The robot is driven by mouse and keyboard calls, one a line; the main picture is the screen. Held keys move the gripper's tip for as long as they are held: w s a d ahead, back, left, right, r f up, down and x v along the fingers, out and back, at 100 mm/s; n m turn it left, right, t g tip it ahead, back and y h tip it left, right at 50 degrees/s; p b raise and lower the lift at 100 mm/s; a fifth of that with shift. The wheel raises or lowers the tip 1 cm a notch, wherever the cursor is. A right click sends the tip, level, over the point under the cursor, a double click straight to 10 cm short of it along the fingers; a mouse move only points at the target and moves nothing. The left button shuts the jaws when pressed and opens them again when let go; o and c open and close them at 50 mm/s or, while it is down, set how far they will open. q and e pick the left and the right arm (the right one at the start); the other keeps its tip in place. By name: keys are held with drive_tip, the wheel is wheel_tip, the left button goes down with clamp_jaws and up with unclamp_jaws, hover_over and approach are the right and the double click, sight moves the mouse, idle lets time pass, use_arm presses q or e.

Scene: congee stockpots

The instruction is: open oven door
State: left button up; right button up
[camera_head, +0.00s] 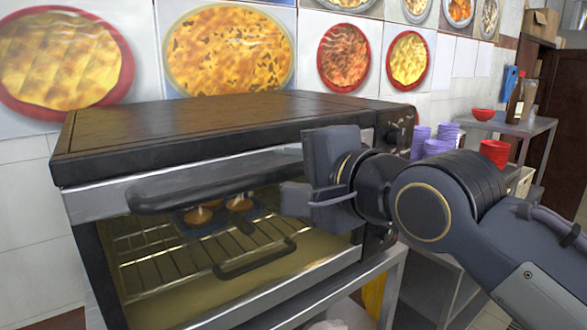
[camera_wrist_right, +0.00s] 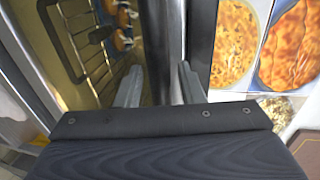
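The oven (camera_head: 215,130) is a dark-topped, silver-fronted box at left centre in the head view. Its front door (camera_head: 340,262) looks closed, with racks and small cakes visible through the opening or glass. A long dark handle (camera_head: 190,193) runs along the door's top. My right gripper (camera_head: 293,197) is at the handle's right end. In the right wrist view my right gripper (camera_wrist_right: 160,85) has its two grey fingers apart, with a long dark and silver bar, seemingly the handle (camera_wrist_right: 163,45), between or just beyond them. Contact is not clear. My left gripper is not in view.
A side table (camera_head: 510,125) at right holds red bowls, a bottle and several purple cups (camera_head: 437,140). The oven stands on a metal stand (camera_head: 390,290). A tiled wall with round food pictures (camera_head: 228,50) is close behind the oven.

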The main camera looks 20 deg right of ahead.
clamp_jaws()
